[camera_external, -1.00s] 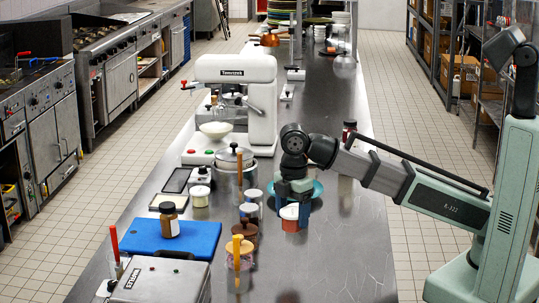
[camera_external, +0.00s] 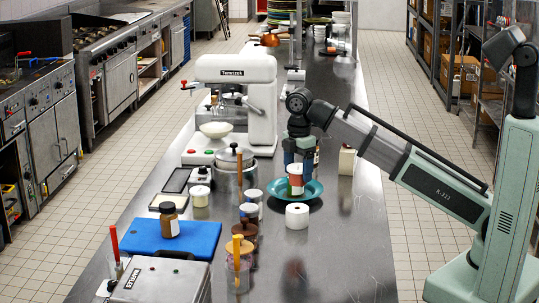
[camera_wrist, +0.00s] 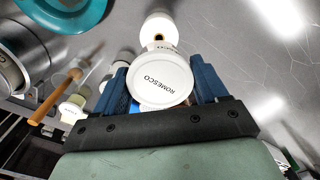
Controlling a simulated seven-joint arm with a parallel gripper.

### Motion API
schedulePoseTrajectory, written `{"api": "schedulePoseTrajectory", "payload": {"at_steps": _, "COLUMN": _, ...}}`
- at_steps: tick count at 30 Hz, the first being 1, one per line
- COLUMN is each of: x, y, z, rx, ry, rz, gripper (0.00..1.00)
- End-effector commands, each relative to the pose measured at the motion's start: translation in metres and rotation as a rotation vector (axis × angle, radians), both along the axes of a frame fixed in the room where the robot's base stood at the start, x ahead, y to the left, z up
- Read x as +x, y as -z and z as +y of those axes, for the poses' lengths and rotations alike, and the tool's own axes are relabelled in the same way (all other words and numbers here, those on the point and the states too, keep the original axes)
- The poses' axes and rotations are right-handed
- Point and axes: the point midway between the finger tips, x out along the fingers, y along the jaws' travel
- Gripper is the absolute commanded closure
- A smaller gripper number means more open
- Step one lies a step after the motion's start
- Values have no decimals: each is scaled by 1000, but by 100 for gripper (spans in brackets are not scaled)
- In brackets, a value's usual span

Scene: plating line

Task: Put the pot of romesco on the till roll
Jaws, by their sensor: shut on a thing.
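The pot of romesco (camera_external: 296,183) is a small jar with a red and white side. My gripper (camera_external: 299,164) is shut on it and holds it raised, over or in front of the teal plate in the external view. In the wrist view my gripper (camera_wrist: 163,88) has its blue fingers on both sides of the pot's white lid (camera_wrist: 160,80), lettered ROMESCO. The till roll (camera_external: 297,216), a short white cylinder, stands on the counter below the pot in the external view.
The teal plate (camera_external: 314,190) lies behind the till roll. Several pots and jars stand to the left, by a steel pot (camera_external: 228,178) and a blue board (camera_external: 150,236). A cream carton (camera_external: 347,160) stands behind on the right. The counter right of the roll is clear.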

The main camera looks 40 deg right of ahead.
Motion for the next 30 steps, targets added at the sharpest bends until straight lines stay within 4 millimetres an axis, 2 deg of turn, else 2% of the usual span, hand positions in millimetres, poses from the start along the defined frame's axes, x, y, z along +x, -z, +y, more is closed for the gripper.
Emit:
{"api": "schedulePoseTrajectory", "payload": {"at_steps": 24, "x": 0, "y": 78, "z": -2, "rx": -1, "ry": 1, "rz": 1, "gripper": 60}}
{"api": "schedulePoseTrajectory", "payload": {"at_steps": 30, "x": 1, "y": 79, "z": -2, "rx": 0, "ry": 1, "rz": 0, "gripper": 60}}
